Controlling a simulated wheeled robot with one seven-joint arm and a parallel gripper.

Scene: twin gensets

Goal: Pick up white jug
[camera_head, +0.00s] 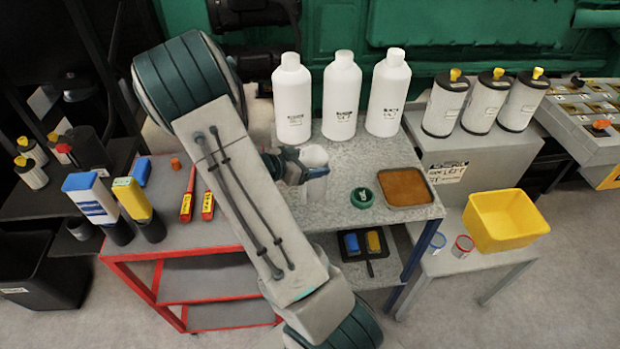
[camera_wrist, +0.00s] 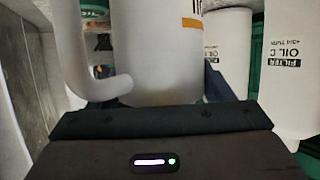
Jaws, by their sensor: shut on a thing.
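The white jug (camera_head: 314,157) is on the grey bench top, beside the dark end of my arm. My gripper (camera_head: 301,170) is shut on it, partly hidden behind my own arm link. In the wrist view the jug (camera_wrist: 157,50) fills the middle, a pale cylinder with an orange mark and a curved handle on the left. My gripper's dark fingers show on both sides of it. The jug looks upright. I cannot tell whether its base touches the bench.
Several white bottles (camera_head: 342,95) stand close behind the jug. A green ring (camera_head: 362,197) and a brown-filled tray (camera_head: 404,187) lie to its right. A red-framed cart (camera_head: 215,233) with tools is at left. A yellow bin (camera_head: 505,222) stands on the right table.

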